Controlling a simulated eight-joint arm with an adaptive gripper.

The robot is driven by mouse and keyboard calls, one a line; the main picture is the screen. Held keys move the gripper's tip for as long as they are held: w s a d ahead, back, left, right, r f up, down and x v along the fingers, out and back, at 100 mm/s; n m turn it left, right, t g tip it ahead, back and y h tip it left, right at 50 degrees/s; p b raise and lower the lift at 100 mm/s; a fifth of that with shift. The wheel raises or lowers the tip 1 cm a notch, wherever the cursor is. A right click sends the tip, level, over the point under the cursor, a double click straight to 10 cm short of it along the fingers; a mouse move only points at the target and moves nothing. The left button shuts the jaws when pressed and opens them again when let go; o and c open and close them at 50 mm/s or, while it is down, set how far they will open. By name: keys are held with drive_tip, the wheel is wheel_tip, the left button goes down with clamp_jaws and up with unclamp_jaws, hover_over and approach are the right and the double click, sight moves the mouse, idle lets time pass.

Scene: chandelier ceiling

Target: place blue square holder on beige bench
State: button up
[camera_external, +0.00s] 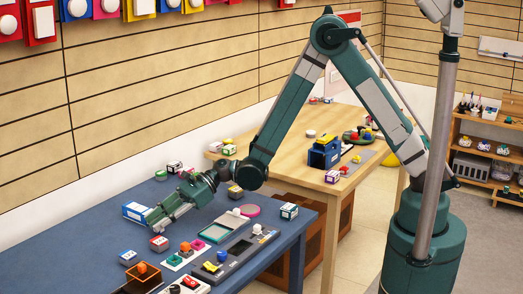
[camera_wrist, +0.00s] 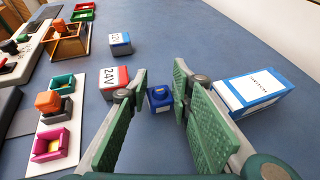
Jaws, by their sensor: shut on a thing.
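The blue square holder (camera_wrist: 159,98) is a small dark blue block with a yellowish mark inside its top. In the wrist view it sits between the green pads of my gripper (camera_wrist: 158,92), which is shut on it. In the external view my gripper (camera_external: 152,221) is low over the blue table (camera_external: 85,235), and the holder cannot be made out there. The beige bench (camera_external: 290,161) is the wooden-topped table behind and to the right, apart from my gripper.
A blue-white box (camera_wrist: 252,90) lies right of my gripper; a red-white 24V block (camera_wrist: 114,80) and a 12V block (camera_wrist: 120,44) lie left. On the bench stand a larger blue holder (camera_external: 322,153) and a green plate (camera_external: 352,136) with balls. Bare bench top lies left of the larger holder.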

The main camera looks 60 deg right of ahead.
wheel_tip(320, 180, up, 8)
drive_tip(key=shift+r+p, duration=0.25)
drive_tip(key=shift+p, duration=0.75)
drive_tip(key=w+d+r+m+t+h, duration=0.1)
drive_tip(key=w+d+m+t+h, duration=0.2)
drive_tip(key=d, duration=1.5)
drive_tip(key=w+d+r+m+t+h, duration=0.1)
drive_tip(key=w+d+m+t+h, duration=0.1)
drive_tip(key=d, duration=1.6)
drive_tip(key=w+d+r+m+t+h, duration=0.1)
drive_tip(key=w+d+m+t+h, duration=0.2)
drive_tip(key=d, duration=1.6)
drive_tip(key=w+m, duration=0.1)
drive_tip(key=m, duration=0.1)
drive_tip(key=shift+r+m+t+h, duration=0.25)
drive_tip(key=shift+m+t+h, duration=0.05)
drive_tip(key=shift+m+h, duration=0.1)
drive_tip(key=shift+d, duration=0.3)
drive_tip(key=shift+c, duration=1.2)
drive_tip(key=shift+a, duration=0.1)
